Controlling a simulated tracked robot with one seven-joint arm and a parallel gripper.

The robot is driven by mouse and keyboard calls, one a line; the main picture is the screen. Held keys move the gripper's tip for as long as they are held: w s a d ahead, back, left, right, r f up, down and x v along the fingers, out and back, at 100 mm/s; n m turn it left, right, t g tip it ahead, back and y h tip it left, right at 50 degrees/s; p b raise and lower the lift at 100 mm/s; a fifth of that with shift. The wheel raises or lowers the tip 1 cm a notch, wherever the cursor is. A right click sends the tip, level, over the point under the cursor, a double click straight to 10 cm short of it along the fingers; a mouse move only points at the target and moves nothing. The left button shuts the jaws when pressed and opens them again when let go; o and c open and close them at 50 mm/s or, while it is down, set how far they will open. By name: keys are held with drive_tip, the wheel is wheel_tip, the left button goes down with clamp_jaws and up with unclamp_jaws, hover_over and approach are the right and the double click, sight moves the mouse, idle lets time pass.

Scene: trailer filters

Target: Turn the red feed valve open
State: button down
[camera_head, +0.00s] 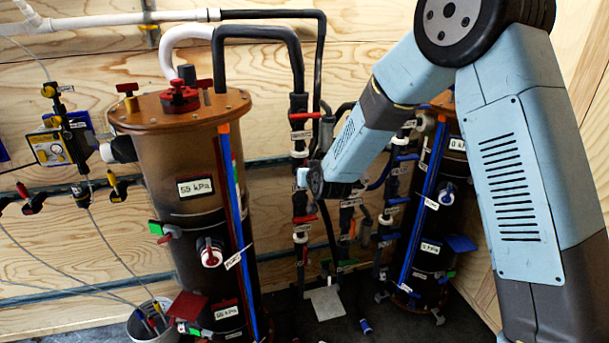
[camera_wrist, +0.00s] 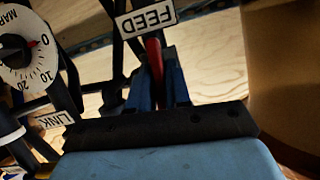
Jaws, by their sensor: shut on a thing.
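The red feed valve handle (camera_wrist: 154,58) stands between the two blue fingers of my gripper (camera_wrist: 158,82) in the wrist view. The gripper is shut on it. A white FEED label (camera_wrist: 148,20), upside down in the picture, is just beyond the handle and covers part of the valve. In the head view my arm reaches down to the pipes between the two brown tanks. The fingers cannot be made out there, and I cannot tell which red handle is the feed valve. How far the valve is turned cannot be told.
The large brown tank (camera_head: 180,160) stands left of my wrist, with a second tank (camera_head: 430,230) to the right. Red-handled valves (camera_head: 304,116) sit on the pipes between them. The wrist view shows a white dial (camera_wrist: 24,55) and a LINK label (camera_wrist: 54,120) at left.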

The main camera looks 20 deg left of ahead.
drive_tip(key=shift+s+f+n, duration=0.1)
drive_tip(key=shift+f+n, duration=0.15)
drive_tip(key=shift+n, duration=0.15)
drive_tip(key=shift+d+h, duration=0.1)
drive_tip(key=shift+h, duration=0.2)
drive_tip(key=c, duration=1.2)
unclamp_jaws()
drive_tip(key=shift+r, duration=0.15)
drive_tip(key=shift+o, duration=0.2)
drive_tip(key=shift+r, duration=0.1)
drive_tip(key=v, duration=1.3)
drive_tip(key=shift+s, duration=0.3)
drive_tip(key=shift+d, duration=0.1)
